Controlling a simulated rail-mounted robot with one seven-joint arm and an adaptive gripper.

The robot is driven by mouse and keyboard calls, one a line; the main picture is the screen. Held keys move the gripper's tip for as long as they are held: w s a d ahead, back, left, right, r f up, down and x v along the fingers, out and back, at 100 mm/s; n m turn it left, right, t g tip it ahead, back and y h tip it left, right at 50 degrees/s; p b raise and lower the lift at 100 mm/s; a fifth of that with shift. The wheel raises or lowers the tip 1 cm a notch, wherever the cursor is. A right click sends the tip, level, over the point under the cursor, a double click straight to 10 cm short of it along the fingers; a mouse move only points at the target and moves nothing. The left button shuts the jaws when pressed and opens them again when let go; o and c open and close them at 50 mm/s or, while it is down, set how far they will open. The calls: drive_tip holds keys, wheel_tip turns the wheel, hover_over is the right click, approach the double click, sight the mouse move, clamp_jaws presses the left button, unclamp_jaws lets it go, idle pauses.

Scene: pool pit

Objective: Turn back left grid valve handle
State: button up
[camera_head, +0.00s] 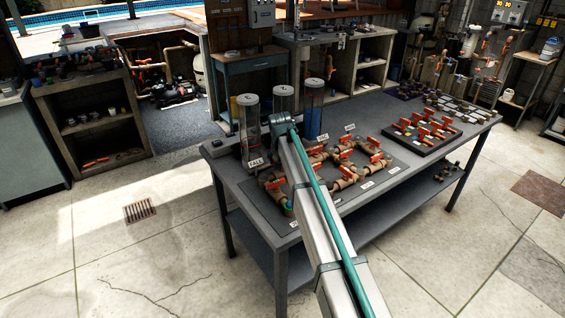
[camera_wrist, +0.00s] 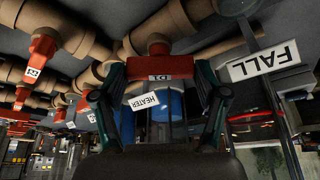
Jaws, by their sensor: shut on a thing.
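A red valve handle marked D1 (camera_wrist: 159,68) sits between the two fingers of my gripper (camera_wrist: 162,85) in the wrist view, on a brown pipe fitting. My gripper is shut on this handle, with a dark finger at each side. In the head view the grid of brown pipes with red handles (camera_head: 343,183) lies on the grey table. My gripper and the held handle cannot be made out there behind my arm. Another red handle (camera_wrist: 38,60) shows at the left of the wrist view.
Clear cylinders (camera_head: 312,108) stand behind the grid, close to my arm. A FALL label (camera_head: 256,162) stands by the left cylinder and shows large in the wrist view (camera_wrist: 265,62). A black tray of red-handled valves (camera_head: 425,135) lies right of the grid on the table (camera_head: 395,185).

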drive_tip(key=m+h, duration=0.1)
drive_tip(key=m, duration=0.1)
drive_tip(key=m+h+b, duration=0.1)
drive_tip(key=m, duration=0.2)
drive_tip(key=shift+w+a+m+g+b, duration=0.1)
drive_tip(key=shift+a+m+g+b, duration=0.1)
drive_tip(key=shift+m+g+b, duration=0.1)
drive_tip(key=m, duration=0.2)
drive_tip(key=m+g+h+b, duration=0.1)
drive_tip(key=m, duration=0.1)
drive_tip(key=shift+m+h, duration=0.3)
drive_tip(key=o, duration=1.2)
drive_tip(key=shift+c, duration=0.2)
drive_tip(key=shift+r, duration=0.1)
drive_tip(key=v, duration=1.2)
drive_tip(key=shift+w, duration=0.1)
